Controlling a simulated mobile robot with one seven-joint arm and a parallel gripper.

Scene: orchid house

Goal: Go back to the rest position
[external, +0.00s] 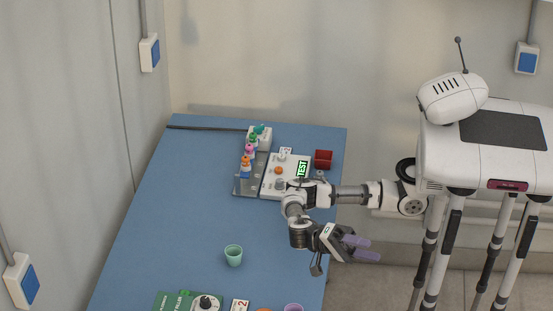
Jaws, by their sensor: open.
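My gripper (364,249) is at the end of my arm, past the right edge of the blue table (180,220). Its two purple fingers are apart, point to the right and hold nothing. My arm reaches from the right over the table, and its bent elbow is above the table's right side. The gripper's exact height is hard to tell from this view.
A green cup (233,255) stands left of my arm. A white panel marked TEST (270,184), a grey rack (243,186) with colored bottles and a red box (323,159) are behind the arm. A purple cup (293,308) and a dial unit (205,304) are at the front.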

